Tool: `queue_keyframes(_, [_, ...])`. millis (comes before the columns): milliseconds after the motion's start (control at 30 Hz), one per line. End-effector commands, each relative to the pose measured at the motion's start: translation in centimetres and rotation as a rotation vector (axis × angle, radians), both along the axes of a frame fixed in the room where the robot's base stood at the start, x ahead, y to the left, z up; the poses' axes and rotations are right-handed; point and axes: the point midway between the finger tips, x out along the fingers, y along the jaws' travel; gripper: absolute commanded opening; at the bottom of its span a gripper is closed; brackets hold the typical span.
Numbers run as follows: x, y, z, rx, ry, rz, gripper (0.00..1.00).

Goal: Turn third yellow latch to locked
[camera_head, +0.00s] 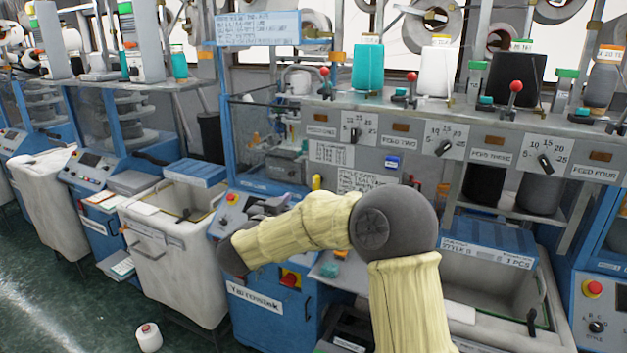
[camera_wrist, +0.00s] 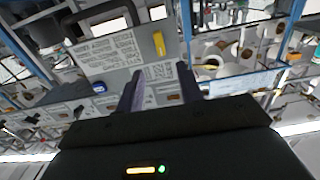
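A small yellow latch (camera_head: 316,183) stands upright on the front of the blue and grey machine, left of a white printed label. It cannot be told from the picture which latch of the row it is. In the wrist view a yellow latch (camera_wrist: 159,43) shows beyond the fingertips on a grey panel.
Red-knobbed levers (camera_head: 515,88) and black dials (camera_head: 545,163) line the upper grey panel. White bins (camera_head: 165,260) stand to the left. A yarn cone (camera_head: 148,338) stands on the green floor, otherwise clear there.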

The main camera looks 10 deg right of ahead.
Motion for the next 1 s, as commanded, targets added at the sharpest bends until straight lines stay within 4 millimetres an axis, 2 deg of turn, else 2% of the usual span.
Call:
queue_keyframes(400, [6.1, -4.5, 0.3, 0.002, 0.001, -0.002, 0.37])
queue_keyframes(600, [8.3, -6.0, 0.2, 0.001, 0.002, -0.001, 0.37])
queue_keyframes(1000, [8.9, -6.5, 0.0, 0.000, 0.000, 0.000, 0.35])
